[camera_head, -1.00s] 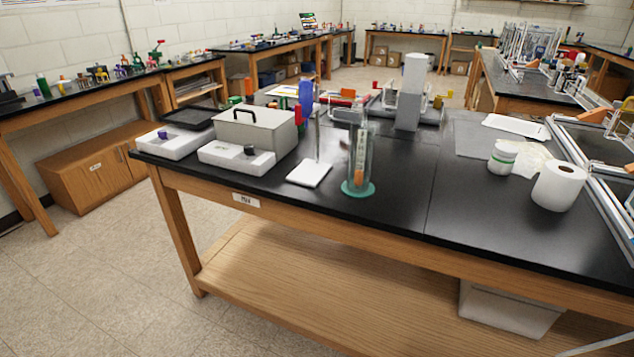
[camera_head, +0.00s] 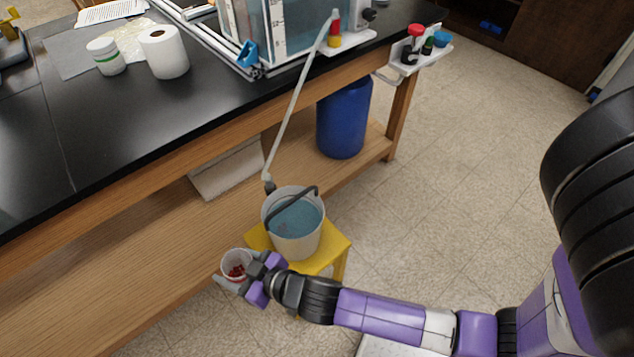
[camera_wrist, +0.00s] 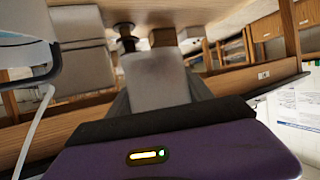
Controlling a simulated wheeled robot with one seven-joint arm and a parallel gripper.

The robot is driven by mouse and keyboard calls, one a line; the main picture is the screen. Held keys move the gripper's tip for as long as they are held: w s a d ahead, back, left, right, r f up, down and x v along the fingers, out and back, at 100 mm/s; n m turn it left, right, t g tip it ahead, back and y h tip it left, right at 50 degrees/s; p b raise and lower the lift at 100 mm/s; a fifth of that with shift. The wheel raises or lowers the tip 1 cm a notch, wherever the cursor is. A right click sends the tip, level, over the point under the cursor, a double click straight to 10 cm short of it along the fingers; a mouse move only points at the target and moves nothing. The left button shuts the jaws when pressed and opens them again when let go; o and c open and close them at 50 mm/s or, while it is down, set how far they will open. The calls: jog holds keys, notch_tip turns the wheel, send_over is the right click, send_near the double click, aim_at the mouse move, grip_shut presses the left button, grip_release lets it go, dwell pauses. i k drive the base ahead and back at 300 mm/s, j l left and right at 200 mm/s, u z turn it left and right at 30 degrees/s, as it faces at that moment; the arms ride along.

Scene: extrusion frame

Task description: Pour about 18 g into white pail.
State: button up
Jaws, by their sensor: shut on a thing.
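The white pail (camera_head: 296,245) stands on a yellow stool in the head view, with bluish liquid inside and a dark handle over its rim. My gripper (camera_head: 252,275) is shut on a small white cup (camera_head: 233,256) just left of the pail. The cup looks roughly upright, and red pieces show inside it. The cup appears apart from the pail, but its exact height against the pail's rim is hard to judge. In the wrist view, a pale block-like shape (camera_wrist: 158,78) shows beyond my purple gripper body; I cannot tell what it is.
The yellow stool (camera_head: 335,245) stands beside the wooden bench shelf (camera_head: 130,265). A pale hose (camera_head: 290,115) runs from the bench top down to the pail. A blue drum (camera_head: 343,120) stands behind. A paper roll (camera_head: 164,52) is on the bench. Floor is clear at right.

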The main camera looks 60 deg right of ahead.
aim_at(292, 217)
jog(key=k+l+z, duration=0.15)
jog(key=l+z, duration=0.6)
jog(key=k+l, duration=0.05)
jog(key=l, duration=0.1)
